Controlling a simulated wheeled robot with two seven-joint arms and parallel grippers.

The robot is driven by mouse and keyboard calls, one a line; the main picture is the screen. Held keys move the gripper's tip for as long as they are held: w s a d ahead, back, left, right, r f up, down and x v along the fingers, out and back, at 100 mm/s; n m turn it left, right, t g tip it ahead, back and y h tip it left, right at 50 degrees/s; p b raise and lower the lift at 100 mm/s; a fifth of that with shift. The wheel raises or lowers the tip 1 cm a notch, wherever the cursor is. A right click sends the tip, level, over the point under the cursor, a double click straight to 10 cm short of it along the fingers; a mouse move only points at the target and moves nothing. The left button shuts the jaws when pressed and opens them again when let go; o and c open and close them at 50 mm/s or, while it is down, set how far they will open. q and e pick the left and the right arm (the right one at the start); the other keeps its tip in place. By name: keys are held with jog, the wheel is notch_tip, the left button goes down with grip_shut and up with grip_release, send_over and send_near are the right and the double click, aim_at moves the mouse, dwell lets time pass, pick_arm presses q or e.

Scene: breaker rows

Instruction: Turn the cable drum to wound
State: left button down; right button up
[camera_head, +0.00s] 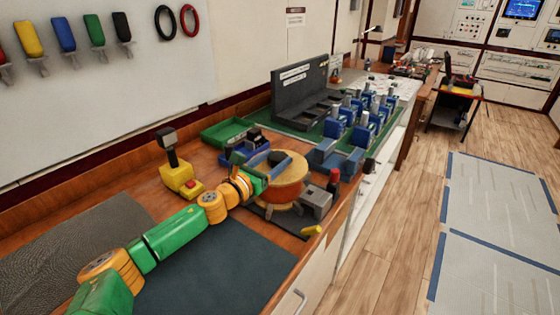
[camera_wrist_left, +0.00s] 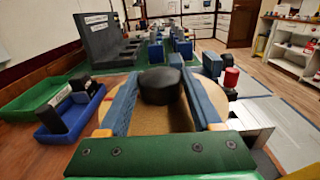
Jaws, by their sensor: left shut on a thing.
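The cable drum (camera_head: 292,189) stands on the wooden bench, with a round pale wooden top and an orange side. Its top also shows in the left wrist view (camera_wrist_left: 183,121), with an upright black knob (camera_wrist_left: 160,86) on it. My left gripper (camera_head: 275,162) reaches over the drum's top from the left. In the left wrist view its two blue fingers (camera_wrist_left: 158,95) lie on either side of the knob and are shut on it. The fingers and green palm hide part of the drum. My right gripper is not in view.
A grey box (camera_head: 316,203) and a red-topped post (camera_head: 334,181) stand close right of the drum. A green tray (camera_head: 226,132) and a yellow box with a red button (camera_head: 177,177) are to the left. Several blue breakers stand behind.

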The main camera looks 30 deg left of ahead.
pick_arm(q)
jog(key=shift+c, duration=0.3)
grip_release()
jog(key=shift+s+a+f, duration=0.1)
jog(key=shift+s, duration=0.25)
jog(key=s+b, duration=0.2)
jog(key=s, duration=0.2)
jog(key=shift+s+a+f, duration=0.1)
jog(key=shift+s+a, duration=0.05)
jog(key=shift+s, duration=0.25)
jog(key=shift+s+b, duration=0.45)
jog(key=shift+s, duration=0.1)
jog(key=shift+s+r, duration=0.25)
